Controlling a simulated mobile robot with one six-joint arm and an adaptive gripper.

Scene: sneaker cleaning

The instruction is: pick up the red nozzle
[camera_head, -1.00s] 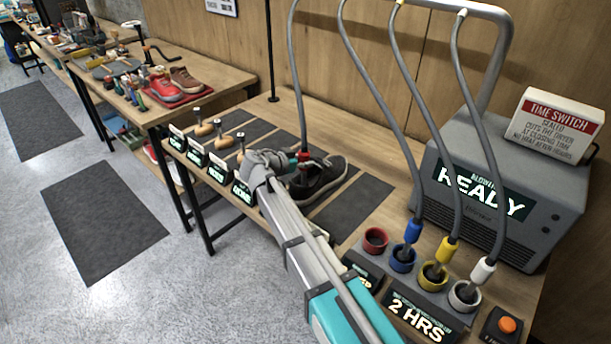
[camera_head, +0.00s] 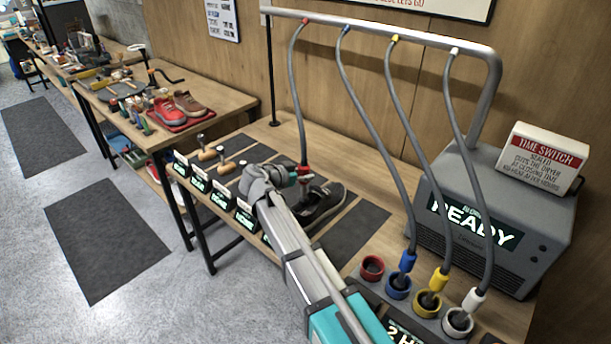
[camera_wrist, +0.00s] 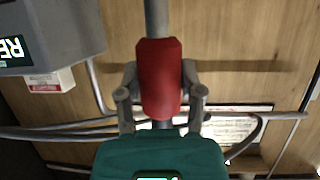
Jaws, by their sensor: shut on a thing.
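The red nozzle (camera_head: 304,170) hangs at the end of the leftmost grey hose, above the dark shoe (camera_head: 322,203). My gripper (camera_head: 299,174) is shut on it. In the wrist view the red nozzle (camera_wrist: 159,78) stands between my two fingers, one on each side, with the grey hose running from its end. The far end of the nozzle is partly hidden behind my teal gripper body. The dark shoe lies on a dark mat on the bench, partly hidden by my arm and gripper.
The red holder ring (camera_head: 372,268) is empty. The blue nozzle (camera_head: 407,262), yellow nozzle (camera_head: 438,279) and white nozzle (camera_head: 473,299) stand in their rings beside it. The grey dryer (camera_head: 490,225) stands at the right. The hoses hang from an overhead pipe (camera_head: 400,30).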

